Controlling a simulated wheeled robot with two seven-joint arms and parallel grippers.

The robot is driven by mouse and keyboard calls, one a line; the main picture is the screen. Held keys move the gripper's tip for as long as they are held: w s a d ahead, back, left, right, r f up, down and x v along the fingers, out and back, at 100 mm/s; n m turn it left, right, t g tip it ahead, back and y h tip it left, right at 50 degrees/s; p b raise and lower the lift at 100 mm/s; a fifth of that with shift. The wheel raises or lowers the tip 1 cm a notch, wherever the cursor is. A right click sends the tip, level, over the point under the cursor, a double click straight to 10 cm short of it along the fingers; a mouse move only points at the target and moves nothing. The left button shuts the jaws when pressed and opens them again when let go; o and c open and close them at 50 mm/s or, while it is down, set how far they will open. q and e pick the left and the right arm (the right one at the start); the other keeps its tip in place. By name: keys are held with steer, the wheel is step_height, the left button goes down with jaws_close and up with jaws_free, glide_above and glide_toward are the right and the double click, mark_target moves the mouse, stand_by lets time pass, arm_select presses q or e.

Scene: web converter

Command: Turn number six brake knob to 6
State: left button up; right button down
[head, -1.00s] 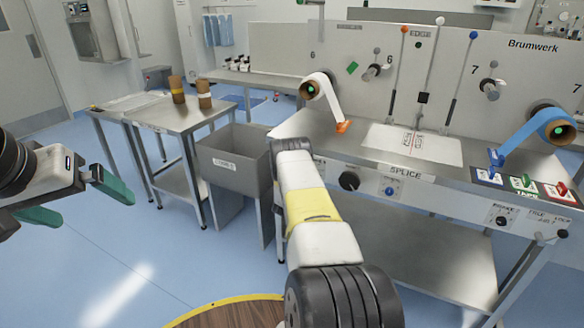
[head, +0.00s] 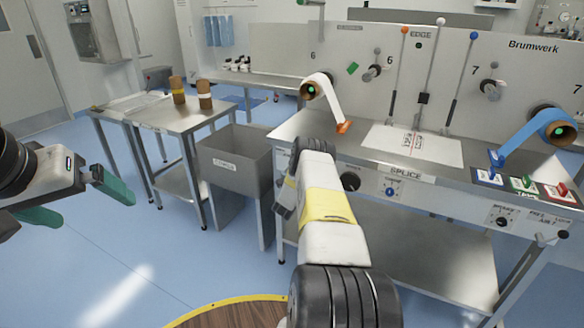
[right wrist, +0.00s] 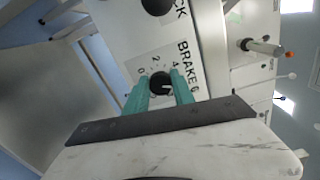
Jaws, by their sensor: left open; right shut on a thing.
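The number six brake knob (right wrist: 159,83) is a black round knob on a white dial plate lettered BRAKE 6 (right wrist: 190,62). The numbers 0, 2 and 4 show around it; which one it points at is too small to tell. My right gripper (right wrist: 160,89) is shut on this knob, one teal finger on each side. In the head view my right arm hides the knob and the fingers. My left gripper (head: 85,203) is open and empty at the left, above the floor, well away from the bench.
Another black knob (head: 350,181) sits on the bench front, right of my right arm; a blue knob (head: 390,187) is further right. A grey bin (head: 237,160) stands left of that arm. The splice bench (head: 440,173) has rolls and levers above. Floor at left is clear.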

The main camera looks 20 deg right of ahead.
steer(key=shift+m, duration=0.5)
steer(key=c, duration=1.1)
jaws_free()
steer(key=shift+o, duration=0.2)
steer(key=v, duration=0.8)
steer(key=shift+w, duration=0.1)
